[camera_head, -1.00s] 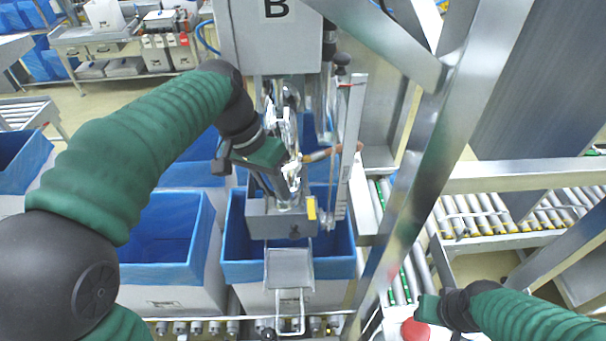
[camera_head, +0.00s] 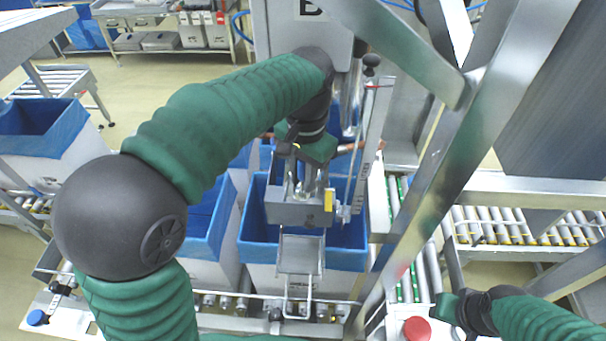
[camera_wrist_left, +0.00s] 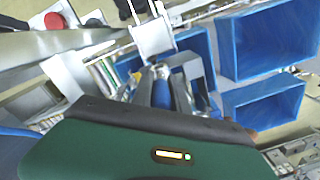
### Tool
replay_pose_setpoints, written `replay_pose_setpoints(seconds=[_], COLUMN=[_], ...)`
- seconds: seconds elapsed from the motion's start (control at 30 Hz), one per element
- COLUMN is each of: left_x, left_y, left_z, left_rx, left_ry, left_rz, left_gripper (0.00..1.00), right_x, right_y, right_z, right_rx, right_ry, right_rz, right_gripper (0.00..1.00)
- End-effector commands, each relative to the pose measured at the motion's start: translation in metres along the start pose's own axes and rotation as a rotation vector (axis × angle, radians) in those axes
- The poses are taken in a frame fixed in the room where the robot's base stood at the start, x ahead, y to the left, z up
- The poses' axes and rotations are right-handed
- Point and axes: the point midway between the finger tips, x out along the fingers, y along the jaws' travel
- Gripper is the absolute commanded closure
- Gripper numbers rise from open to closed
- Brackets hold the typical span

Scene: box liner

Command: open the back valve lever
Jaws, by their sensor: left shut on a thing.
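My left gripper (camera_head: 301,180) reaches down from its green-sleeved arm behind the grey metal filling head (camera_head: 292,213). Its fingers also show in the left wrist view (camera_wrist_left: 157,88), shut on a slim part beside a blue piece (camera_wrist_left: 181,92). This part seems to be the back valve lever, but the arm and the housing mostly hide it in the head view. My right gripper (camera_head: 462,307) is low at the right, beside a red button (camera_head: 417,329); its fingers cannot be made out.
Blue-lined boxes (camera_head: 345,259) stand below the filling head on a roller conveyor. A slanted steel frame post (camera_head: 428,193) stands between the two arms. A metal tray (camera_head: 299,254) juts out in front.

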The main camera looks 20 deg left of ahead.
Motion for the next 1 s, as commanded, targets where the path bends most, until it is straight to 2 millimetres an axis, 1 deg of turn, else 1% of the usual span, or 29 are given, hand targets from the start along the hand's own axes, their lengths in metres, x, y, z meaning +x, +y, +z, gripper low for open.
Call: replay_pose_setpoints(seconds=[0.07, 0.1, 0.2, 0.27, 0.53, 0.67, 0.77, 0.87, 0.9, 1.0], left_x=[-0.003, -0.003, -0.002, -0.002, -0.001, -0.009, -0.029, -0.057, -0.07, -0.101], left_y=[-0.001, -0.001, -0.001, -0.001, -0.001, 0.0, 0.0, 0.0, 0.0, 0.0], left_z=[-0.001, -0.001, -0.001, -0.001, 0.001, -0.001, -0.001, -0.002, -0.003, -0.003], left_rx=[0.0, 0.0, 0.0, 0.0, 0.0, 0.0, 0.001, 0.001, 0.001, 0.001], left_ry=[0.007, 0.007, 0.005, 0.004, 0.001, 0.004, 0.007, 0.007, 0.006, 0.005], left_rz=[-0.004, -0.004, -0.003, -0.003, -0.001, -0.001, -0.002, -0.002, -0.002, -0.002], left_gripper=[1.0, 0.79, 0.66, 0.59, 0.59, 0.59, 0.59, 0.59, 0.59, 0.59], right_x=[-0.001, -0.001, 0.0, 0.0, 0.0, 0.005, 0.013, 0.019, 0.019, 0.02], right_y=[0.0, 0.0, 0.0, 0.0, 0.0, 0.0, 0.0, 0.0, 0.0, 0.0], right_z=[0.0, 0.0, 0.0, 0.0, 0.0, 0.001, 0.003, 0.004, 0.005, 0.005], right_rx=[0.0, 0.0, 0.0, 0.0, 0.0, 0.0, 0.0, 0.0, 0.0, 0.0], right_ry=[0.0, 0.0, 0.0, 0.0, 0.0, 0.0, 0.0, 0.0, 0.0, 0.0], right_rz=[0.0, 0.0, 0.0, 0.0, 0.0, 0.0, 0.0, 0.0, 0.0, 0.0], right_gripper=[0.64, 0.64, 0.64, 0.64, 0.64, 0.64, 0.64, 0.64, 0.64, 0.64])
